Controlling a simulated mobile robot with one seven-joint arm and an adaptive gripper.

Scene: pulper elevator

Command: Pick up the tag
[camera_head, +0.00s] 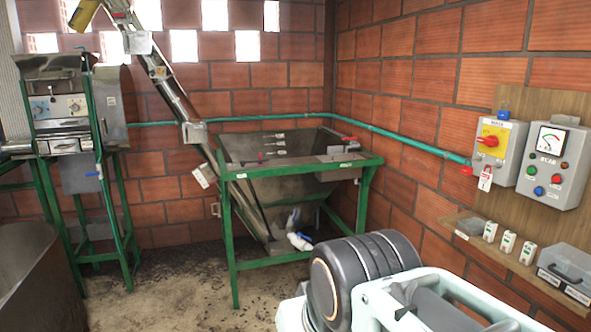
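A small red-and-white tag (485,180) hangs below the yellow-faced switch box (497,143) with a red rotary handle, on the right wall. Several small white-and-green upright pieces, which may be tags or padlocks (490,231), stand in a row on the wooden shelf (468,222) below. Another pale tag-like piece (203,176) shows on the sloping elevator chute. I cannot tell which of these the task means. My dark and pale green arm links fill the bottom right; my gripper is not in view.
A grey control box (553,165) with a dial is beside the switch box. A clear lidded case (567,270) sits at the shelf's right end. A green-framed metal hopper (290,165) stands in the corner. A green pipe runs along the walls.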

